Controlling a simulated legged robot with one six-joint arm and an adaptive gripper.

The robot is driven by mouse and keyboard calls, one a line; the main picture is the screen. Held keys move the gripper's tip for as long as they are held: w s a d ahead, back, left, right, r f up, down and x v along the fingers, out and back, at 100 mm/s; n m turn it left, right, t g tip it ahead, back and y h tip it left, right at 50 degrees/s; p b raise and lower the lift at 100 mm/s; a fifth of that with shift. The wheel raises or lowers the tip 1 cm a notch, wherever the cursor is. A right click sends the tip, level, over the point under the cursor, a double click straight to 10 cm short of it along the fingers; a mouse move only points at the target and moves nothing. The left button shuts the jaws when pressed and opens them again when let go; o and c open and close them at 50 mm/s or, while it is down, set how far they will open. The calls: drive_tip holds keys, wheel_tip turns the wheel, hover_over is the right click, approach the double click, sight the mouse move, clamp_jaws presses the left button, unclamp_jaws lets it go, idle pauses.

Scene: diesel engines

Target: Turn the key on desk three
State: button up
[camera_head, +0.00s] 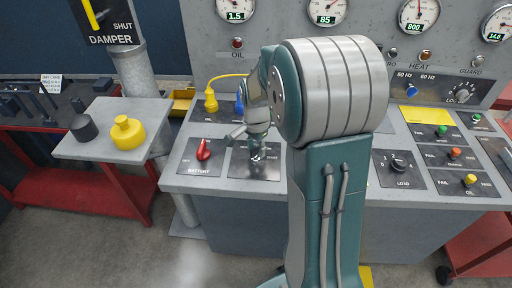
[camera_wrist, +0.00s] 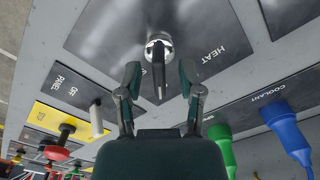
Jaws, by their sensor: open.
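A dark key (camera_wrist: 160,80) sticks out of a round silver lock on a black panel plate in the wrist view. The word HEAT is on the plate to its right. My gripper (camera_wrist: 160,76) is open, with one finger on each side of the key, apart from it. In the head view my gripper (camera_head: 254,138) points down over the lock's plate (camera_head: 240,170) on the grey desk (camera_head: 215,183). My arm hides part of the desk, and the key is hard to make out there. I see no desk number.
A red battery switch (camera_head: 204,149) is left of the key plate. Yellow (camera_head: 210,101) and blue (camera_head: 239,104) plugs stand behind it. The load knob (camera_head: 398,166) is right of my arm. A side table (camera_head: 75,146) holds a yellow knob-like piece (camera_head: 127,132).

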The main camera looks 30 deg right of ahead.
drive_tip(key=shift+a, duration=0.1)
clamp_jaws()
drive_tip(key=n, duration=0.4)
drive_tip(key=shift+n, duration=1.8)
unclamp_jaws()
drive_tip(key=shift+a, duration=0.1)
